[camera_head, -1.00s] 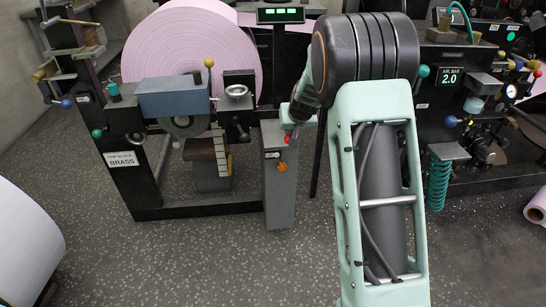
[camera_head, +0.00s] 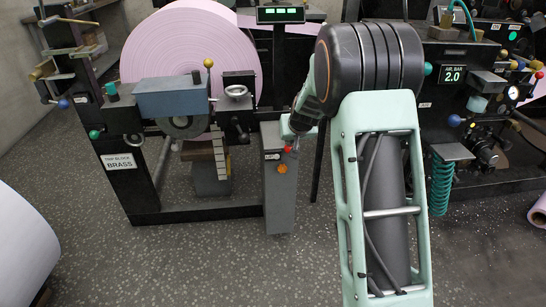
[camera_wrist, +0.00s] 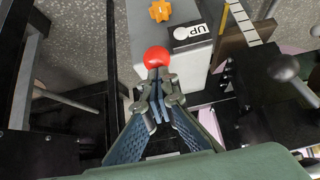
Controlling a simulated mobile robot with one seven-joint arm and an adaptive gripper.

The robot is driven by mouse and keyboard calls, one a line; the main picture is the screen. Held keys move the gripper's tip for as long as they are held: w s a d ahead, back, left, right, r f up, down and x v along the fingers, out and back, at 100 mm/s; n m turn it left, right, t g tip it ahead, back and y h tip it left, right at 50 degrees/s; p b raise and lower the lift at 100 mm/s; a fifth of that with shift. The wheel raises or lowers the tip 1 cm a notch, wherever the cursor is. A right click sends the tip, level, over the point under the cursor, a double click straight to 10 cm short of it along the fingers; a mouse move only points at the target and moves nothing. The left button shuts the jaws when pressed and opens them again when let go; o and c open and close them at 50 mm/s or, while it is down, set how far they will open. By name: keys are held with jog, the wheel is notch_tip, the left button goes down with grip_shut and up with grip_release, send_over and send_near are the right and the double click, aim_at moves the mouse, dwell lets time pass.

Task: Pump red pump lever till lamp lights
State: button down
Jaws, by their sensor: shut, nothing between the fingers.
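The red ball (camera_head: 288,149) of the pump lever shows at the top of a grey pedestal (camera_head: 279,200). In the wrist view the red ball (camera_wrist: 156,56) is just beyond my fingertips, which seem to touch it. My gripper (camera_wrist: 157,76) is shut with nothing between its fingers. The lever's shaft is hidden behind the gripper. An orange notched piece (camera_wrist: 160,11) sits on the pedestal; it also shows below the ball in the head view (camera_head: 282,169). I cannot tell which part is the lamp.
A black display (camera_head: 281,14) shows green lights. An "AIR BAR 2.0" panel (camera_head: 452,75) is at right.

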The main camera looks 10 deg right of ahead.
jog(key=shift+w+r+p, duration=0.25)
jog(key=shift+r+p, duration=0.7)
jog(key=shift+r, duration=0.25)
jog(key=shift+w+r+p, duration=0.2)
jog(key=shift+r+p, duration=0.8)
jog(key=shift+r, duration=0.15)
jog(key=shift+w+r+p, duration=0.25)
jog(key=shift+r+p, duration=0.7)
jog(key=shift+r, duration=0.25)
notch_tip(320, 180, up, 7)
jog(key=w+p, duration=0.1)
jog(key=p, duration=0.4)
